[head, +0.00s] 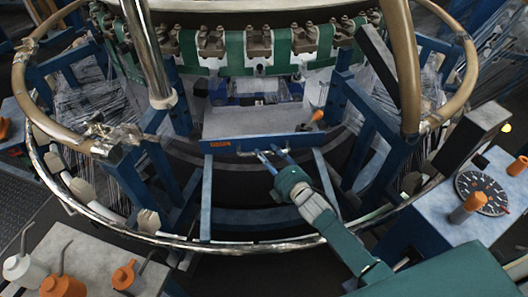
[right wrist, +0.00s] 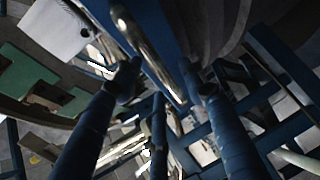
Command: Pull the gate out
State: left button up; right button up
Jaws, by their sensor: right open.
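The gate (head: 305,140) is a blue panel with an orange label, in the middle of the loom's front below the green-and-brown ring. In the head view my right gripper (head: 270,153) reaches up to the panel's front face from the lower right. It is open, with two blue fingers at the panel's middle. In the right wrist view its fingers (right wrist: 160,72) are spread on either side of a shiny metal handle bar (right wrist: 148,48) on a blue surface. I cannot tell whether they touch the bar. My left gripper is not in view.
A shiny curved rail (head: 240,245) runs around the loom's front, below the gate. Orange and white oil cans (head: 63,285) stand at the lower left. Tan curved pipes (head: 24,75) flank the loom.

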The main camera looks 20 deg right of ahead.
aim_at(266, 153)
jog(key=shift+x, duration=0.8)
jog(key=shift+w, duration=0.3)
jog(key=shift+w+a+f, duration=0.15)
jog(key=shift+w, duration=0.25)
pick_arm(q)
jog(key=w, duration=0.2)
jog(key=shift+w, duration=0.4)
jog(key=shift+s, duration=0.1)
pick_arm(e)
jog(key=shift+c, duration=0.5)
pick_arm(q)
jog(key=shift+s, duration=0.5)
pick_arm(e)
grip_shut()
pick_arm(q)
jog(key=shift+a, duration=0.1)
pick_arm(e)
jog(key=shift+s, duration=0.15)
